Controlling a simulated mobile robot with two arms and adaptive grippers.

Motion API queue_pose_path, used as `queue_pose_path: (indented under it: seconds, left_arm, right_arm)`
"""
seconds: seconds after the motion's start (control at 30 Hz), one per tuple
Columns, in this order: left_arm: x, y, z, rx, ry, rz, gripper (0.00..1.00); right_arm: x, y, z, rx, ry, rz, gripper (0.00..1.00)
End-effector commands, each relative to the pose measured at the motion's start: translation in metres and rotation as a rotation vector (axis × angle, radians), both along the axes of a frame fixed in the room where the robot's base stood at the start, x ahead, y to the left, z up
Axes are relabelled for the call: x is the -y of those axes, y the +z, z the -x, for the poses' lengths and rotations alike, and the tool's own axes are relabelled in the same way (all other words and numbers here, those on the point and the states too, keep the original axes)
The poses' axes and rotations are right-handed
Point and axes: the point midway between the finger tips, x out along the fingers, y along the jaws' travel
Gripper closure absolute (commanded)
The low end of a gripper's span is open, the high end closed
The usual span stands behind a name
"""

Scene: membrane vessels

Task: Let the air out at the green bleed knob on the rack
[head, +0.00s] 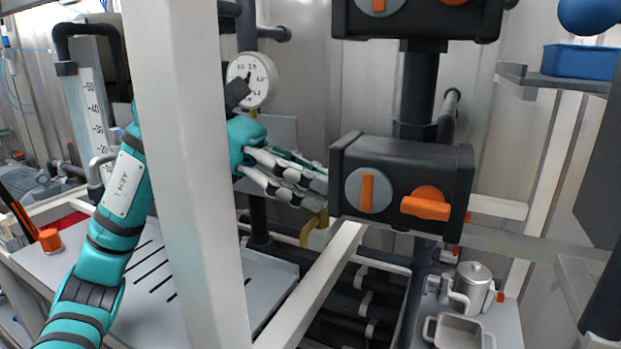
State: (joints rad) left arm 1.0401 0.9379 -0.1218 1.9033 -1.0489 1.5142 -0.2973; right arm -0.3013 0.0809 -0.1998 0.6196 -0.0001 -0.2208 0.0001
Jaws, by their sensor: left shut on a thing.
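My left gripper (318,186) reaches in behind the white upright post, with its fingers pointing right. It is shut at the top of a brass-coloured bent fitting (317,222), just left of the lower black valve box. The green bleed knob itself does not show clearly; the fingers cover the spot above the fitting where they close. The rack's white post (180,170) hides part of my left arm. My right gripper is not in view.
A round gauge (251,79) sits just above my left gripper. The black valve box (402,185) with orange handles is close to the fingertips. A slanted white beam (310,285) runs below. A metal jug (472,284) and a grey tray (459,333) stand lower right.

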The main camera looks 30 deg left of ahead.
Motion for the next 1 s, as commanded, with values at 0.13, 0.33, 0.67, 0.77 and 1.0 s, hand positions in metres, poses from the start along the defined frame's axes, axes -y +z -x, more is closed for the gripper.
queue_pose_path:
  seconds: [0.13,0.33,0.67,0.77,1.0]
  left_arm:
    - [0.0,-0.001,0.0,0.003,0.014,-0.002,1.0]
    - [0.0,-0.004,0.003,0.01,0.22,-0.009,1.0]
    - [0.002,0.001,0.005,0.003,0.461,-0.001,1.0]
    - [0.002,0.001,0.005,0.002,0.466,0.001,1.0]
    - [0.002,0.001,0.005,0.002,0.464,0.002,0.64]
  right_arm:
    - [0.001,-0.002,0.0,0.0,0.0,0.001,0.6]
    - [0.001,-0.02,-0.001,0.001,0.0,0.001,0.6]
    - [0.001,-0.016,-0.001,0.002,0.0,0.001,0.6]
    - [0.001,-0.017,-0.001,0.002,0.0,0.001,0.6]
    - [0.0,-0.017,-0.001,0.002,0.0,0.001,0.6]
